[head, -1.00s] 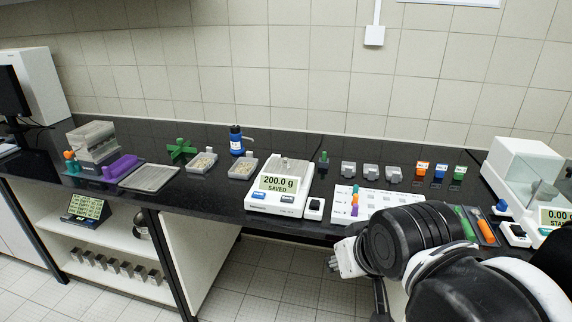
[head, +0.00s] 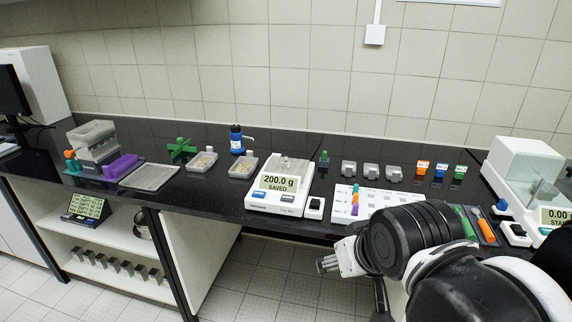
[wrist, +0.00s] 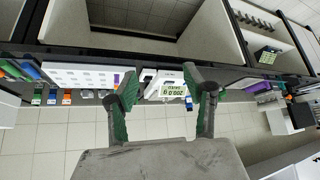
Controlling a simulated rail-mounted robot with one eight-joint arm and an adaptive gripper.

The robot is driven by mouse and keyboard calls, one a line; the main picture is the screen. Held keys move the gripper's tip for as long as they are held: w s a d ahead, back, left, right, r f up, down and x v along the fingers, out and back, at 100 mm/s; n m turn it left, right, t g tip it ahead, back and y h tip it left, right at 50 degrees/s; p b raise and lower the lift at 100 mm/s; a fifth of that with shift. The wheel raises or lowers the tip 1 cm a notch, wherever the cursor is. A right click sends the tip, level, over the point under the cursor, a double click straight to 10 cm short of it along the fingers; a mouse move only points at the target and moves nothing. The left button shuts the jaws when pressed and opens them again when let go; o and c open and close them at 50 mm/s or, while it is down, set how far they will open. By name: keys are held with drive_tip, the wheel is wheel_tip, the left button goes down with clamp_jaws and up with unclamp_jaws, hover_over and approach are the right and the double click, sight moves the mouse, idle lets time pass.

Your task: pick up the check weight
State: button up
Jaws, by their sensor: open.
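The left balance (head: 262,206) stands on the black bench and reads 200.0 g SAVED. A small metallic piece (head: 284,162) shows on its pan; it may be the check weight, but it is too small to be sure. My gripper (head: 326,264) is in front of the bench, lower than the bench top and to the right of the balance. In the wrist view my gripper (wrist: 160,78) has its two green-padded fingers wide apart, with nothing between them. The balance display (wrist: 174,90) shows upside down beyond the fingers. The pan is not clear there.
A white card (head: 375,203) with colored pieces lies right of the balance. Behind it are grey holders (head: 370,172) and colored blocks (head: 439,173). Another balance (head: 522,165) stands at the right. Two sample trays (head: 243,167) and a blue bottle (head: 236,140) are left of the first balance.

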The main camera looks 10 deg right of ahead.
drive_tip(key=w+r+m+g+p, duration=0.1)
drive_tip(key=w+r+m, duration=0.1)
drive_tip(key=w+r, duration=0.75)
drive_tip(key=w+r+m+g+p, duration=0.1)
drive_tip(key=w+r+m+p, duration=0.15)
drive_tip(key=w+r, duration=0.7)
drive_tip(key=m+g+p, duration=0.4)
drive_tip(key=m+g, duration=0.1)
drive_tip(key=m, duration=0.5)
hover_over(286, 157)
wheel_tip(286, 157, down, 16)
drive_tip(key=f, duration=0.1)
wheel_tip(286, 157, down, 8)
drive_tip(key=shift+w+d+r+p, duration=0.1)
drive_tip(key=shift+r+p, duration=0.15)
drive_tip(key=shift+p, duration=0.05)
drive_tip(key=shift+f+p, duration=0.75)
drive_tip(key=shift+f, duration=2)
clamp_jaws()
